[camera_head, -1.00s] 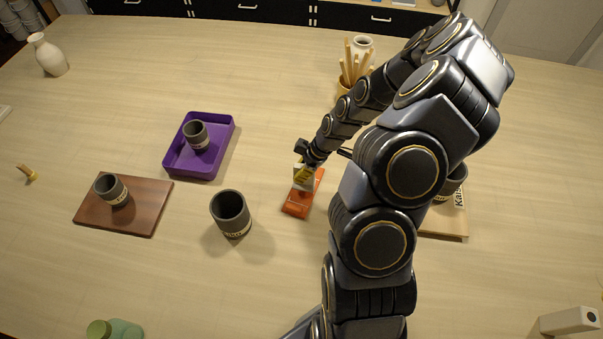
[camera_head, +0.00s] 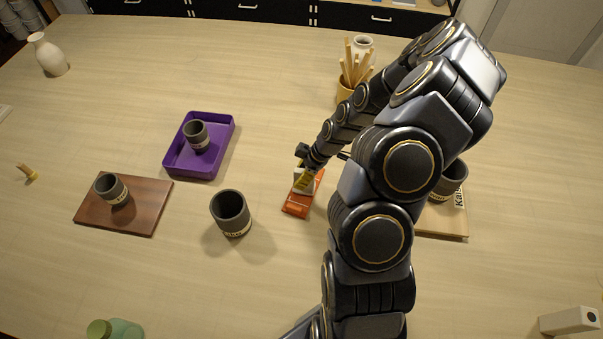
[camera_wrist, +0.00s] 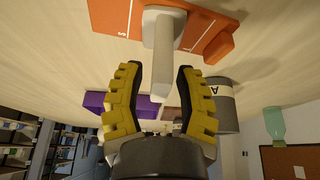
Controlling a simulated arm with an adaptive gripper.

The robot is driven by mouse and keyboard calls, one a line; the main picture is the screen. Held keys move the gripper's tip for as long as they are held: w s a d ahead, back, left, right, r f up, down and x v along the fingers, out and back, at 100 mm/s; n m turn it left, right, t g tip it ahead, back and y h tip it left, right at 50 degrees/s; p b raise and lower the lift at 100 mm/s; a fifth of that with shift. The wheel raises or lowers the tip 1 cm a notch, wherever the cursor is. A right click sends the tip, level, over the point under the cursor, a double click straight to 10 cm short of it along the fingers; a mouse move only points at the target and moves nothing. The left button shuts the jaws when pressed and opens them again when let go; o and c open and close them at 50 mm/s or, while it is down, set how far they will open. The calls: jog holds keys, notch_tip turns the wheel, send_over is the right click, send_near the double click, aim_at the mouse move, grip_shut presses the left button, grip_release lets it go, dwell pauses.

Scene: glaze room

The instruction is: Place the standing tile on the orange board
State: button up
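The pale tile (camera_wrist: 165,45) stands upright at the orange board (camera_wrist: 205,38) in the wrist view, its near end reaching between my fingertips. The board has white line marks and a raised orange block at one side. In the head view the board (camera_head: 297,208) lies on the table, partly hidden by my arm and the tile. My gripper (camera_wrist: 157,85) has yellow ribbed fingers with dark pads. They are apart, one on each side of the tile, with visible gaps. It also shows over the board in the head view (camera_head: 304,180).
A grey cup (camera_head: 231,213) stands just left of the board. A purple tray (camera_head: 171,160) and a brown board (camera_head: 145,222) with cups are further left. A wooden board (camera_head: 445,232) with a cup is right, behind my arm. A stick holder (camera_head: 346,90) stands behind. The front table is mostly clear.

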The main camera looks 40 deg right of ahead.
jog(key=v, duration=1.1)
jog(key=s+a+r+m+g, duration=0.1)
jog(key=s+a+r+g, duration=0.2)
jog(key=a+r, duration=0.7)
jog(key=s+a+r+m+g+h, duration=0.1)
jog(key=s+a+r+m, duration=0.1)
jog(key=s+a+m, duration=0.2)
jog(key=s+a+r+m+g+h, duration=0.1)
jog(key=s+a+r+m+h, duration=0.1)
jog(key=s, duration=0.9)
jog(key=shift+a+r+m, duration=0.6)
jog(key=shift+a+m, duration=0.4)
jog(key=shift+a, duration=0.25)
